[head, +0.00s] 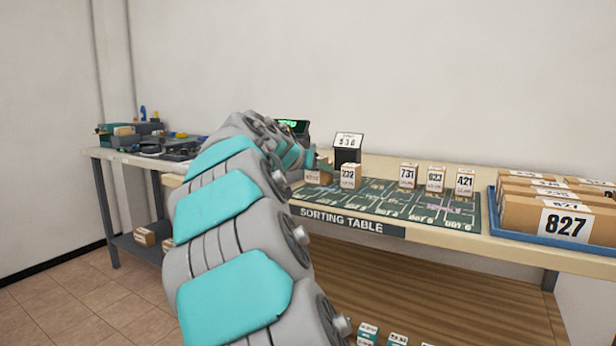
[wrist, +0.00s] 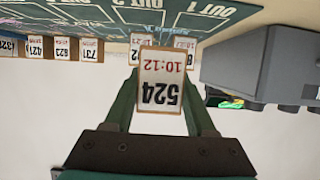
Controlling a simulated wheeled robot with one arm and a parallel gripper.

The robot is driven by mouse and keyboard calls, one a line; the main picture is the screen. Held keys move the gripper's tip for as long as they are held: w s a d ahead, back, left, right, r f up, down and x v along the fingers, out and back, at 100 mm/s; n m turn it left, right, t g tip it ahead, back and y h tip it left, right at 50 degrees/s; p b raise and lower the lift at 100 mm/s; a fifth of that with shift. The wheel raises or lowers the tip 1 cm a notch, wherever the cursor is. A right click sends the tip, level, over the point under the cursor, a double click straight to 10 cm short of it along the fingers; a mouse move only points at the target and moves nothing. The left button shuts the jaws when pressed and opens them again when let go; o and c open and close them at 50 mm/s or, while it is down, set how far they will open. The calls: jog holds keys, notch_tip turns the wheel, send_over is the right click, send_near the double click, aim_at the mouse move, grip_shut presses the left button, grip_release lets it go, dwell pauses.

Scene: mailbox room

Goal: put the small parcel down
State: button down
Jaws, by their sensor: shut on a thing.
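The small parcel (wrist: 161,92) is a light box labelled 524 and 10:12. It shows upside down in the wrist view. My gripper (wrist: 160,78) is shut on it, a green finger on each side. In the head view my arm hides much of my gripper, which reaches the left end of the sorting table (head: 435,237). A brown box (head: 318,177) shows there by my gripper, but I cannot tell whether it is the held parcel. The green sorting mat (head: 385,198) has marked slots. I cannot tell whether the held parcel touches anything.
A black number stand (head: 347,153) is behind 232. A blue tray (head: 494,222) of larger boxes is at right. The mat's front is clear.

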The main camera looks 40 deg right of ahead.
send_over(308, 192)
jog(key=shift+s+f+p, duration=0.1)
jog(key=shift+f+p, duration=0.2)
jog(key=shift+p, duration=0.1)
jog(key=shift+f, duration=1.7)
jog(key=shift+f, duration=0.25)
jog(key=shift+c, duration=1.1)
grip_release()
jog(key=shift+r, duration=0.1)
jog(key=shift+r+p, duration=0.3)
jog(key=b+v, duration=0.1)
jog(key=v, duration=1.1)
jog(key=shift+f+b, duration=0.2)
jog(key=shift+b, duration=0.15)
